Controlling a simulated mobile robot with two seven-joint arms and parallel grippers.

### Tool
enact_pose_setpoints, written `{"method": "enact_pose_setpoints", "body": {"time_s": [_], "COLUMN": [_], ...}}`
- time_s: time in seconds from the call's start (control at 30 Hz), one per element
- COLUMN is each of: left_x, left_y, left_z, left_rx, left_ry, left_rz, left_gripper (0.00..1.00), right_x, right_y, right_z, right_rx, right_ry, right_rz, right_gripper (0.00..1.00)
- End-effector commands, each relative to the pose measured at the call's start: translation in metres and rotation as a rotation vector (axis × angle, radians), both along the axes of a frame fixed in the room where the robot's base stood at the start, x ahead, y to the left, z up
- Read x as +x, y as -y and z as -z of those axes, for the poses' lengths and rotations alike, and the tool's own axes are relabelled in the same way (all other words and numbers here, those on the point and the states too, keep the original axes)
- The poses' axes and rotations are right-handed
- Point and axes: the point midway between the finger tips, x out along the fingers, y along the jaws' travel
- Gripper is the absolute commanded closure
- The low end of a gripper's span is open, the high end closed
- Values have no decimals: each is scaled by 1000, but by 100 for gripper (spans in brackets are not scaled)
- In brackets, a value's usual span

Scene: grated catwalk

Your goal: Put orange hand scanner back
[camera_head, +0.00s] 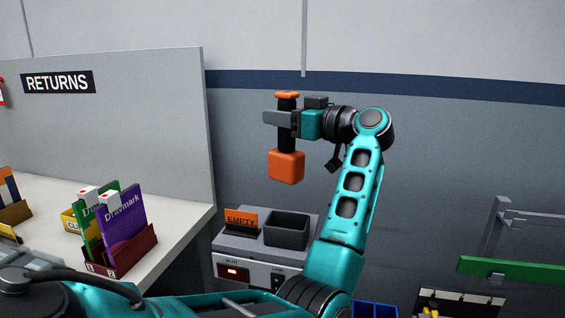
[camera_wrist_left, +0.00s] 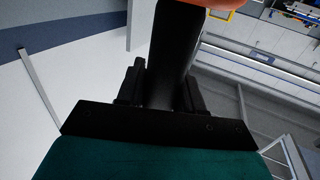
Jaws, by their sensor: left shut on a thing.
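The orange hand scanner (camera_head: 286,167) has a black grip, a large orange block at its lower end and a small orange cap on top. My left gripper (camera_head: 284,121) is shut on its black grip and holds it upright in the air. In the left wrist view the black grip (camera_wrist_left: 172,60) runs between the fingers, with a bit of orange at the top edge. Below the scanner, clear of it, a dark open-topped holder (camera_head: 286,231) stands on a grey unit (camera_head: 245,246). The holder's inside looks empty. My right gripper is not in view.
An orange "EMPTY" sign (camera_head: 241,220) stands left of the holder. A light counter (camera_head: 180,225) with game boxes in a maroon holder (camera_head: 122,252) and a tall "RETURNS" panel (camera_head: 150,130) are at left. A green bar (camera_head: 510,269) is at right. The air around the scanner is clear.

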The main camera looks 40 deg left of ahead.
Motion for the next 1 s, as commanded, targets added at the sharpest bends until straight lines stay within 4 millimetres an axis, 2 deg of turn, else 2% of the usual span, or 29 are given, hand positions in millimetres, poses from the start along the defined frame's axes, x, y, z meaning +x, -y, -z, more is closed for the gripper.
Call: {"method": "enact_pose_setpoints", "body": {"time_s": [0.03, 0.13, 0.37, 0.6, 1.0], "left_x": [0, -1, 0, 0, 0], "left_y": [0, 0, 0, 0, 0], "left_z": [13, 31, 49, 83, 89], "left_rx": [4, 3, 3, 3, 1], "left_ry": [-2, 0, 2, -1, 2], "left_rz": [0, -1, 1, -1, 0], "left_gripper": [100, 100, 100, 100, 100], "right_x": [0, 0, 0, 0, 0], "right_y": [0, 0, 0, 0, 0], "right_z": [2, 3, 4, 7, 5], "right_rx": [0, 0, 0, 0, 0], "right_ry": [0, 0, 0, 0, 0], "right_rz": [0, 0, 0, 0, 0], "right_gripper": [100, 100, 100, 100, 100]}}
